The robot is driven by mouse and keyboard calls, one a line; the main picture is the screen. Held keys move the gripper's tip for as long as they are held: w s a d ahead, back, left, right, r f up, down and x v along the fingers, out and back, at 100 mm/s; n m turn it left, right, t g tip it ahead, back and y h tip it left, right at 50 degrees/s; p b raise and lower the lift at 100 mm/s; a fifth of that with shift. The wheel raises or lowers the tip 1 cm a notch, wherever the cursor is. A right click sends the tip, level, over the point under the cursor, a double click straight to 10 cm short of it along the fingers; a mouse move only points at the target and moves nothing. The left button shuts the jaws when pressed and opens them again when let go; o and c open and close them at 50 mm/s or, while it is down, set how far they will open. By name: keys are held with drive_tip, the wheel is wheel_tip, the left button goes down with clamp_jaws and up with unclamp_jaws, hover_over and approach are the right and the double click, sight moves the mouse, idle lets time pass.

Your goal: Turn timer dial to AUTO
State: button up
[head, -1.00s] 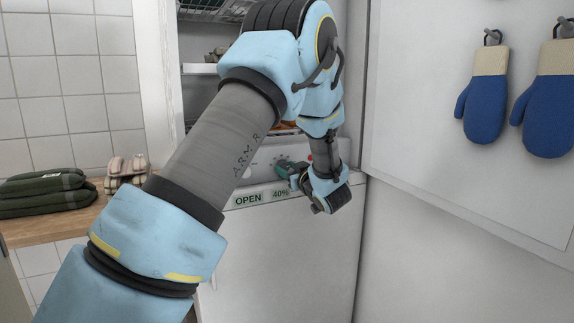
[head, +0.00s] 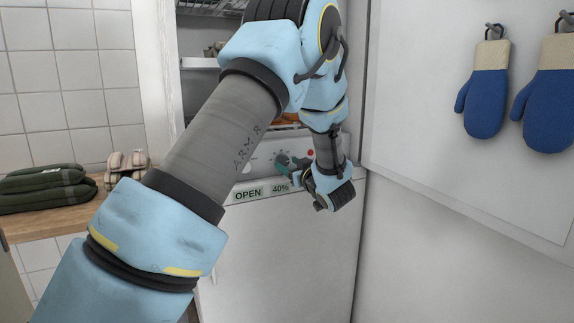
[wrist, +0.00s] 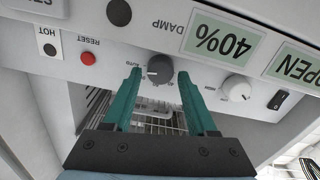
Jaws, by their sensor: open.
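The timer dial (wrist: 160,69) is a dark grey round knob on the white machine's control panel, upside down in the wrist view. A pale pointer mark shows on its left side, on the side of the AUTO label (wrist: 133,73). I cannot tell whether it points exactly at AUTO. My gripper (wrist: 160,72) is open, its two teal fingers at either side of the dial with gaps visible. In the head view, my gripper (head: 287,162) is at the panel and the dial is mostly hidden.
A red reset button (wrist: 88,58), a dark damp knob (wrist: 119,12), a white knob (wrist: 236,88) and a black switch (wrist: 278,100) are nearby. A white wall with blue mitts (head: 484,95) stands right.

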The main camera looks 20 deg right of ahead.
drive_tip(key=s+d, duration=0.1)
drive_tip(key=s, duration=0.8)
drive_tip(key=shift+s+d, duration=0.15)
drive_tip(key=shift+d, duration=0.15)
drive_tip(key=shift+s, duration=0.1)
